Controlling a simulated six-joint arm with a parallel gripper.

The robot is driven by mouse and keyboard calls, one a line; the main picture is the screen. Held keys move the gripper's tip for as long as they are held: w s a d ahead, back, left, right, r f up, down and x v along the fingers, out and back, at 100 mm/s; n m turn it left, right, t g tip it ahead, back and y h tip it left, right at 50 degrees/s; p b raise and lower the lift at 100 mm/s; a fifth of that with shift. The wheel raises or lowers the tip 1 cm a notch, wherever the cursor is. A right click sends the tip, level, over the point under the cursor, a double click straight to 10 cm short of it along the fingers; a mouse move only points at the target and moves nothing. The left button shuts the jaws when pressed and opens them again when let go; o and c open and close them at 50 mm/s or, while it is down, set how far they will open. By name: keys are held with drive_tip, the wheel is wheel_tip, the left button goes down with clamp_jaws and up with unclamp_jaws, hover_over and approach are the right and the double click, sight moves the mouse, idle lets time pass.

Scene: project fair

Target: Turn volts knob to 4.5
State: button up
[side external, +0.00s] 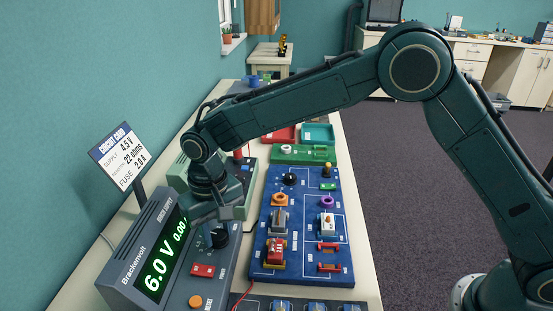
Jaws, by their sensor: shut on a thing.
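My gripper (212,228) points down over the front panel and is shut on the dark volts knob (219,240). A sign (119,155) behind the supply reads supply 4.5 V, 22 ohms, fuse 2.0 A.
A red switch (203,270) and an orange knob (195,301) sit on the same panel, close to my gripper. A blue circuit board (300,265) with several parts lies to the right. A pale green instrument (247,207) stands behind. The wall is close on the left.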

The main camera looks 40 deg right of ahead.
sight(218, 234)
drive_tip(key=shift+n, duration=0.4)
drive_tip(key=shift+r+n, duration=0.1)
drive_tip(key=shift+n, duration=2.3)
drive_tip(key=o, duration=1)
drive_tip(key=shift+c, duration=0.2)
wheel_tip(218, 234, up, 14)
